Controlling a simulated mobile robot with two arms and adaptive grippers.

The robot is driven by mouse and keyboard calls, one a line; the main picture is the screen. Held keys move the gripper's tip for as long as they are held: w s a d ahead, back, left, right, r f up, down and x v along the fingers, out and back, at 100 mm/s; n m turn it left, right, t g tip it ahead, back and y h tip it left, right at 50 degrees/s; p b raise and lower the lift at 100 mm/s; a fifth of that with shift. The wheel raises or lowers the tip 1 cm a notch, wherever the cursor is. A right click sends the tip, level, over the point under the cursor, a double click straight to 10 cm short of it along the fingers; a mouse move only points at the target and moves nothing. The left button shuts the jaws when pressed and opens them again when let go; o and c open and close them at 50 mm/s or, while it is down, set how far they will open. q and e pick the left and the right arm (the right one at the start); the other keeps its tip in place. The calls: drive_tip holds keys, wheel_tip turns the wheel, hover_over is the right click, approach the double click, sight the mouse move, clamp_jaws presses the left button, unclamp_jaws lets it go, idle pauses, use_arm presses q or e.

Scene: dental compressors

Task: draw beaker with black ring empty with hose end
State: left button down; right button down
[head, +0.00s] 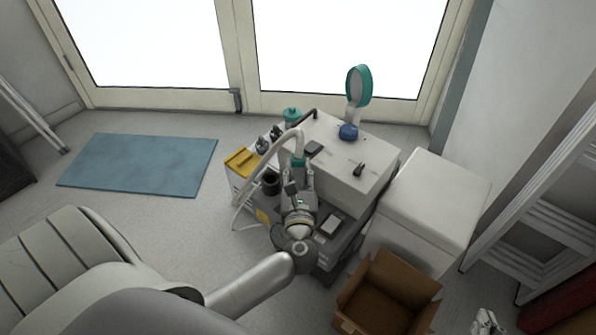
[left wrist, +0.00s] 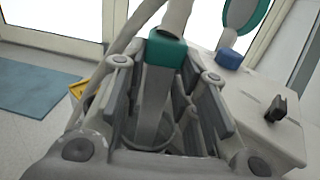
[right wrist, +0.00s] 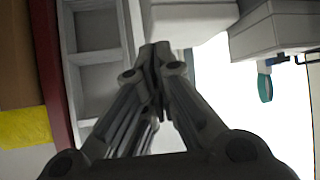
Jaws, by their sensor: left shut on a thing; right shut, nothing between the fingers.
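My left gripper (head: 301,186) is shut on the hose end (left wrist: 155,95), a grey tube with a teal collar (left wrist: 165,48). The collar also shows in the head view (head: 299,161), just beyond the fingers. A pale hose loops from it to the left over the cart. A dark curved rim (left wrist: 150,146) shows between the fingers in the left wrist view; I cannot tell whether it is a beaker. A black round cup (head: 271,183) stands left of the gripper. I cannot make out a beaker with a black ring. My right gripper (right wrist: 155,55) is shut and empty, away from the cart.
The white-topped cart (head: 345,165) carries a teal-lidded jar (head: 292,115), a blue round item (head: 348,131) and a teal-framed mirror or lamp (head: 358,87). A yellow tray (head: 243,162) is at its left. A white cabinet (head: 440,195) and an open cardboard box (head: 372,303) stand right.

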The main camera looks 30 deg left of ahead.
drive_tip(key=shift+w+a+r+t, duration=0.3)
drive_tip(key=shift+w+r+t, duration=0.1)
drive_tip(key=shift+w+r, duration=0.1)
drive_tip(key=shift+d+r, duration=0.1)
drive_tip(key=shift+r, duration=0.05)
idle(1.0)
drive_tip(key=shift+s+d+f+g+h+p, duration=0.45)
drive_tip(key=shift+s+d+f+g+p, duration=1.15)
drive_tip(key=shift+s, duration=1.65)
drive_tip(key=shift+s+d+f+g+h+p, duration=0.5)
drive_tip(key=shift+s+f+g, duration=0.5)
drive_tip(key=shift+s+g, duration=1.75)
wheel_tip(320, 180, down, 20)
drive_tip(key=s+p, duration=0.2)
drive_tip(key=p, duration=0.4)
drive_tip(key=shift+s+f+p, duration=0.2)
drive_tip(key=shift+s+p, duration=0.1)
drive_tip(key=shift+s, duration=0.1)
